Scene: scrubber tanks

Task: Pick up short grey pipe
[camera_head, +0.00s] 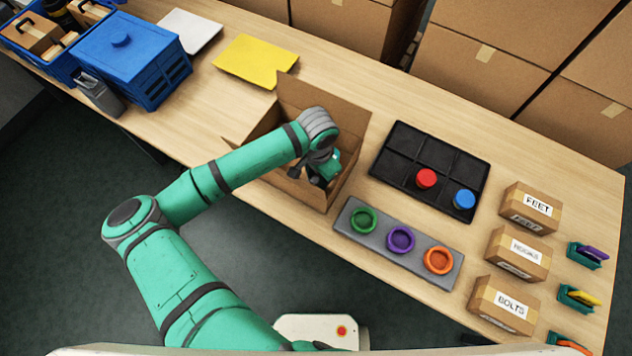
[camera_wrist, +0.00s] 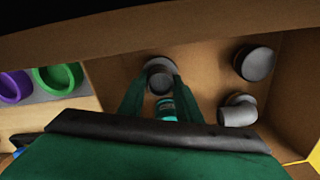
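A grey pipe piece (camera_wrist: 160,80) is inside the open cardboard box (camera_head: 255,128), between my fingertips in the wrist view. It looks short and round, with a wider dark rim. My gripper (camera_wrist: 162,82) reaches down into the box, with one green finger on each side of this piece. I cannot tell whether the fingers touch it. A grey elbow piece (camera_wrist: 238,110) and a round grey piece (camera_wrist: 256,63) lie to its right in the box. In the head view my gripper (camera_head: 318,178) and the box walls hide these pieces.
The box walls stand close around my gripper. Right of the box are a black tray (camera_head: 408,138) and a grey holder (camera_head: 349,226) with coloured rings. Labelled small boxes (camera_head: 533,207) stand farther right. A yellow sheet (camera_head: 256,61) lies behind the box.

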